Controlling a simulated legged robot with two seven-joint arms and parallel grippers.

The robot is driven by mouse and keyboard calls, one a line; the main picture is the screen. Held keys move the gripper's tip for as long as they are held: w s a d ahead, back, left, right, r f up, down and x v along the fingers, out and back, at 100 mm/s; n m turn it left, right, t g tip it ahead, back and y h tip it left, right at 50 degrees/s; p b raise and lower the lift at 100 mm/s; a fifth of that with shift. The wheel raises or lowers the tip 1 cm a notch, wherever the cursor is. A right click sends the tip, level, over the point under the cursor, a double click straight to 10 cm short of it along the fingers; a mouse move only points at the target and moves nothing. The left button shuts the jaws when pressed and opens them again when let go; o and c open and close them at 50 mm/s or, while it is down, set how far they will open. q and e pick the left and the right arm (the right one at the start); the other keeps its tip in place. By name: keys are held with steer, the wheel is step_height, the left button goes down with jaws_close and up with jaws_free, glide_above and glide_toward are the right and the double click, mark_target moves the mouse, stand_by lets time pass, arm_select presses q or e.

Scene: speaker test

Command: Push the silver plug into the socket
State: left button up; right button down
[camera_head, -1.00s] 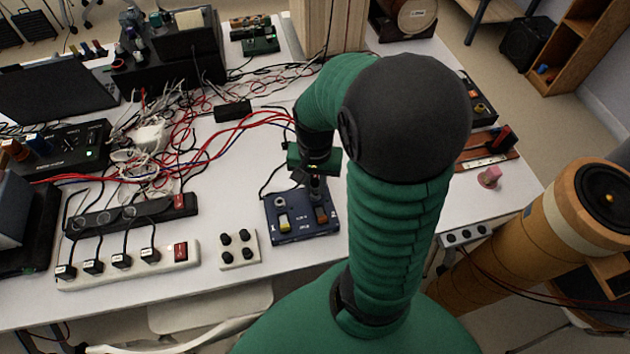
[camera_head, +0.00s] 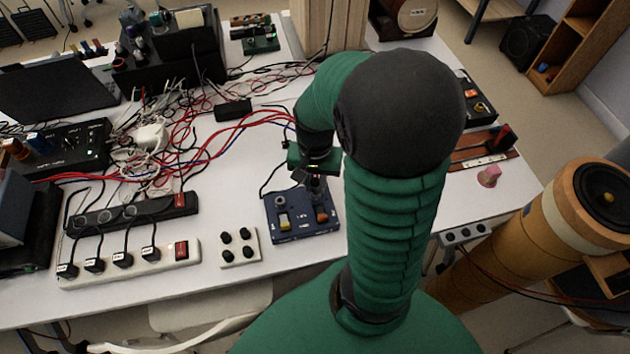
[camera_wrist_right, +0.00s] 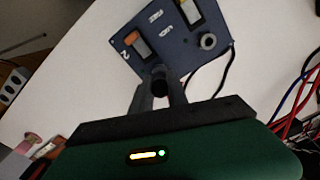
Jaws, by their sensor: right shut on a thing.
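A blue box (camera_head: 300,232) stands on the white table, with a yellow and an orange switch. A silver ring socket (camera_head: 281,202) is on its left half; it also shows in the right wrist view (camera_wrist_right: 208,41). My right gripper (camera_head: 317,186) is just above the box's right half, behind the orange switch. In the right wrist view its fingers (camera_wrist_right: 160,88) are shut around a dark round piece, the plug (camera_wrist_right: 160,84). Its silver part is hidden, as is the spot on the box beneath it. I cannot tell whether it is in a socket. My left gripper is not in view.
A white plate with black knobs (camera_head: 239,257) and a white power strip (camera_head: 215,251) lie left of the box. Red and blue cables (camera_head: 235,128) run behind it. A pink object (camera_head: 489,176) stands at the table's right side.

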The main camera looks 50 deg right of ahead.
steer(key=shift+f+b, duration=0.55)
steer(key=shift+f, duration=0.25)
steer(key=c, duration=1.2)
jaws_free()
step_height(320, 180, up, 8)
steer(key=p, duration=0.8)
steer(key=shift+f, duration=0.15)
steer(key=shift+f, duration=0.1)
